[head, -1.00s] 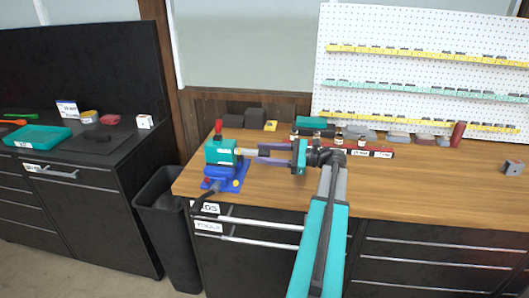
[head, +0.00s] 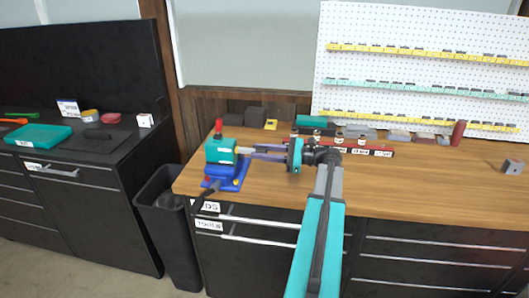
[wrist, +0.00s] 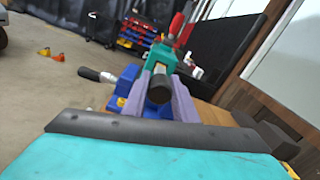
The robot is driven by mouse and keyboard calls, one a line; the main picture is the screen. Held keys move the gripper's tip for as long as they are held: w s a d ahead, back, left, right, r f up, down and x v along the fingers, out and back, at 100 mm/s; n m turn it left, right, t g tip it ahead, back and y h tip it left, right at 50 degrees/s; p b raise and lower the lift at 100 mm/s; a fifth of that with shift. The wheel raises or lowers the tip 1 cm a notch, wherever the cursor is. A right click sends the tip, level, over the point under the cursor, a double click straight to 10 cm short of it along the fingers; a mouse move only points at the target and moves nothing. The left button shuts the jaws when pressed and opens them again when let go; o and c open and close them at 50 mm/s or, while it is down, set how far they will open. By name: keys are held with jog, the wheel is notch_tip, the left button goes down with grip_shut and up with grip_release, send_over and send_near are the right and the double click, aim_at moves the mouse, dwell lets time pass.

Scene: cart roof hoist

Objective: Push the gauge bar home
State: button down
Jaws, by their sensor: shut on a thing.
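The gauge bar (wrist: 160,88) shows in the wrist view as a rod with a dark round end facing me. Its paler far part points at a teal block (head: 221,151). My gripper (head: 249,152) is shut on the bar, with one purple finger on each side of it. The teal block sits in a blue vise (head: 228,178) at the left end of the wooden bench, and also shows in the wrist view (wrist: 158,53). The bar lies roughly level. How deep its far end sits in the block is hidden.
A red lever (head: 219,127) rises behind the block, and the vise handle (head: 205,194) sticks out over the bench front. A red rack (head: 370,149) with several labelled pieces stands behind my gripper.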

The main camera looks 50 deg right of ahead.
jog(key=shift+x, duration=1.3)
jog(key=c, duration=1.4)
grip_release()
jog(key=shift+c, duration=0.2)
jog(key=b+v, duration=0.3)
jog(key=v, duration=1.1)
jog(key=shift+a, duration=0.15)
